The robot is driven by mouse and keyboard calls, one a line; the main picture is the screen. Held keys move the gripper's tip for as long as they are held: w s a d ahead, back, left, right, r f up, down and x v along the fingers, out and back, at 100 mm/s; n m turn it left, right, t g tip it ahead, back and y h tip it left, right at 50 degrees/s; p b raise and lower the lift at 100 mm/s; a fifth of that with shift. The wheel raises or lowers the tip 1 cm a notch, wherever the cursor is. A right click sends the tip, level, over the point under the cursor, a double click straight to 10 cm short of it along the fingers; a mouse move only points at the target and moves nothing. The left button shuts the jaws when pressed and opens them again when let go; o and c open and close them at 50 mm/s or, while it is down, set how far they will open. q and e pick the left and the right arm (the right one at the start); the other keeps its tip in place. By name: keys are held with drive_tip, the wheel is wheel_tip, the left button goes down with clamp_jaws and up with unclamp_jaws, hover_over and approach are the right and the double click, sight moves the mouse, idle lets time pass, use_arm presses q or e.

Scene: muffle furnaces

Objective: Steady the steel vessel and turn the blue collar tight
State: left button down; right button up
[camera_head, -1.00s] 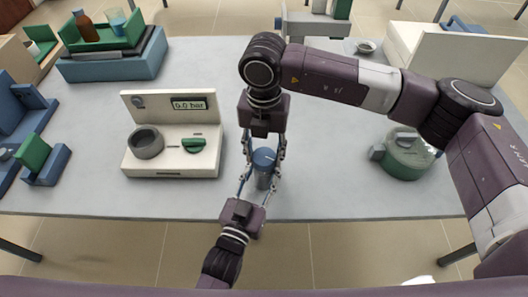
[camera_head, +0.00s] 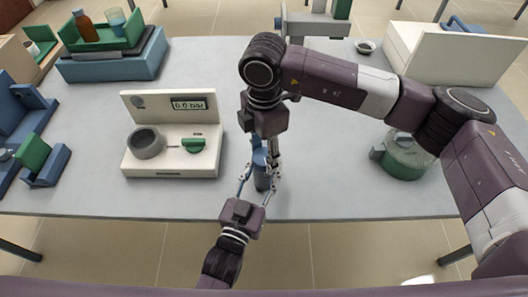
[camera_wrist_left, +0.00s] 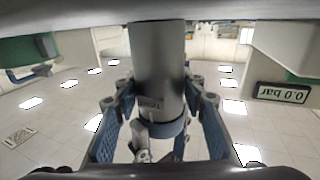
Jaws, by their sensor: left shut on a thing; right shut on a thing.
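The steel vessel (camera_head: 262,183) stands upright near the table's front edge. It shows as a grey cylinder, upside down, in the left wrist view (camera_wrist_left: 158,65). The blue collar (camera_wrist_left: 165,128) sits around its top end; in the head view it shows as a blue top (camera_head: 259,158), partly covered. My left gripper (camera_head: 257,184) comes from the front and is shut on the vessel, one finger on each side. My right gripper (camera_head: 266,161) comes from above and is shut on the collar. Its fingers partly hide the contact.
A cream pressure station (camera_head: 171,160) with a grey ring socket, green knob and "0.0 bar" display stands left of the vessel. A green round pot (camera_head: 405,160) stands to the right. Blue stands (camera_head: 48,168) are at the far left. The table (camera_head: 320,190) is clear around the vessel.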

sight(264, 156)
use_arm(q)
drive_tip(key=shift+f, duration=0.1)
use_arm(e)
drive_tip(key=shift+w+d+r+m, duration=0.1)
drive_tip(key=shift+w+m, duration=0.05)
drive_tip(key=shift+m, duration=0.55)
drive_tip(key=o, duration=1.2)
drive_tip(key=shift+c, duration=0.2)
wheel_tip(264, 156, up, 12)
use_arm(q)
drive_tip(key=c, duration=1.1)
unclamp_jaws()
